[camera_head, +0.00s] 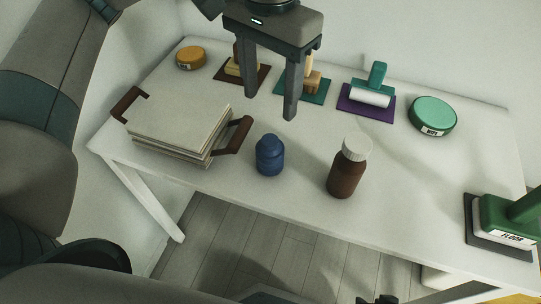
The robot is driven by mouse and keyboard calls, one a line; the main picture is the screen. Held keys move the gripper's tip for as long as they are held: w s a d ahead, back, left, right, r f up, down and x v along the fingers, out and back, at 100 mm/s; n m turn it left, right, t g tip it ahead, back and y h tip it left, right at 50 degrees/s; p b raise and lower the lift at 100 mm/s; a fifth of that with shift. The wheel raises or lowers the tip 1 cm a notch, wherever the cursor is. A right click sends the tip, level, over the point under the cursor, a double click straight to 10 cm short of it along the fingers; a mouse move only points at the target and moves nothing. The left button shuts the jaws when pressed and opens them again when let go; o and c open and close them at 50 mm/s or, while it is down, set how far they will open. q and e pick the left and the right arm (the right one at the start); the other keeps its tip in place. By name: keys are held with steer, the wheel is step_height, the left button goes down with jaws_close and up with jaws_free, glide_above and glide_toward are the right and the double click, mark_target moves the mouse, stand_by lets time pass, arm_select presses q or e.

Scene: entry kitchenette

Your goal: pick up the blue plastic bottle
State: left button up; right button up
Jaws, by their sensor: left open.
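The blue plastic bottle (270,158) stands upright near the front edge of the white table, a short and rounded shape with a blue cap. My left gripper (270,106) is open and empty, its two fingers pointing down above the table. In the picture it is just above the bottle, and the fingers do not touch it. Only a small dark part, which seems to be my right gripper (376,300), shows at the bottom edge. Its jaws cannot be made out.
A brown bottle with a white cap (347,170) stands right of the blue one. A tray (238,135) stacked with flat pale pieces is to the left. A green floor brush (505,218) is at right.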

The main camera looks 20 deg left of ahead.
mark_target(270, 140)
arm_select(q)
step_height(270, 140, down, 12)
steer(key=shift+f, duration=0.15)
arm_select(e)
steer(key=shift+s+d, duration=0.25)
steer(key=shift+d, duration=0.15)
stand_by(0.4)
arm_select(q)
steer(key=shift+s+f+p, duration=0.1)
steer(key=shift+f+p, duration=0.3)
steer(key=shift+f, duration=0.2)
step_height(270, 140, down, 3)
steer(key=shift+f, duration=0.5)
arm_select(e)
steer(key=shift+d+f+g, duration=0.1)
steer(key=shift+d+g, duration=0.25)
steer(key=shift+g, duration=0.05)
